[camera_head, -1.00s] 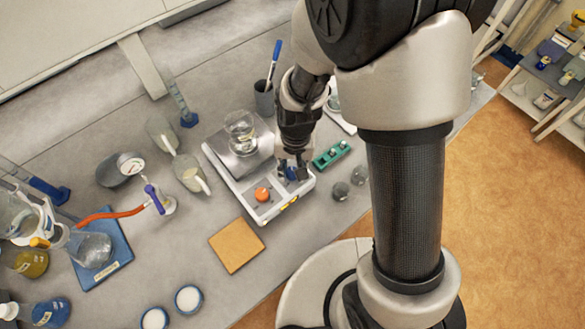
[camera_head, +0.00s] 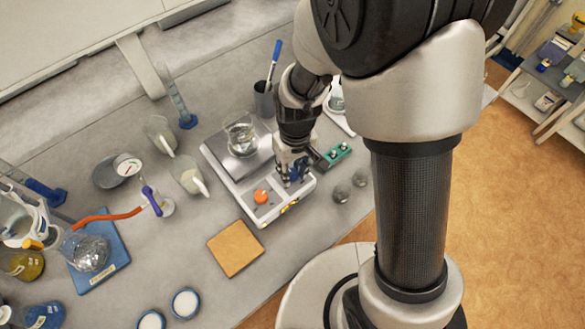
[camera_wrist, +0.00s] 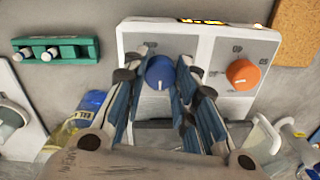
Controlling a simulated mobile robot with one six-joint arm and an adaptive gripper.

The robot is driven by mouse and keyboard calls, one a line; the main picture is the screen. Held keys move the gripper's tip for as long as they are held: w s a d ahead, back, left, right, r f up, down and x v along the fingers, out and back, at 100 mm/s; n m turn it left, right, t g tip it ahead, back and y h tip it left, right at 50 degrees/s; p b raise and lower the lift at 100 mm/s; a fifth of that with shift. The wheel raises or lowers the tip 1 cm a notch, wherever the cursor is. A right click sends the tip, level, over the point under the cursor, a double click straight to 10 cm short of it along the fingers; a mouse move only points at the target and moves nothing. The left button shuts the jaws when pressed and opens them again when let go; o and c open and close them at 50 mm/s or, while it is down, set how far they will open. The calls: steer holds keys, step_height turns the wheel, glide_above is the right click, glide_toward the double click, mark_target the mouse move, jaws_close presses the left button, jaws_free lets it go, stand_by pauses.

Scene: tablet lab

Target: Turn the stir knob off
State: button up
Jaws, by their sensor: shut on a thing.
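The hot plate stirrer (camera_head: 222,168) stands on the bench with a glass beaker (camera_head: 240,137) on its square top plate. Its front panel carries an orange knob (camera_head: 261,196) and a blue knob; the orange knob also shows in the wrist view (camera_wrist: 242,75). The blue knob (camera_wrist: 160,73) sits between my fingertips in the wrist view, its white mark pointing down in the picture. My gripper (camera_head: 294,172) is over the panel's right part, shut on the blue knob. The fingers hide part of the panel around it.
A green rack (camera_head: 338,153) with white-capped vials is just right of the stirrer. Two small round objects (camera_head: 350,186) lie in front of it. Glass beakers (camera_head: 188,174) stand to the left, and an orange-brown square (camera_head: 236,248) lies in front.

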mark_target(294, 172)
stand_by(0.3)
steer(key=o, duration=1.1)
steer(key=r, duration=1.2)
steer(key=shift+w+d, duration=0.1)
steer(key=shift+d, duration=0.15)
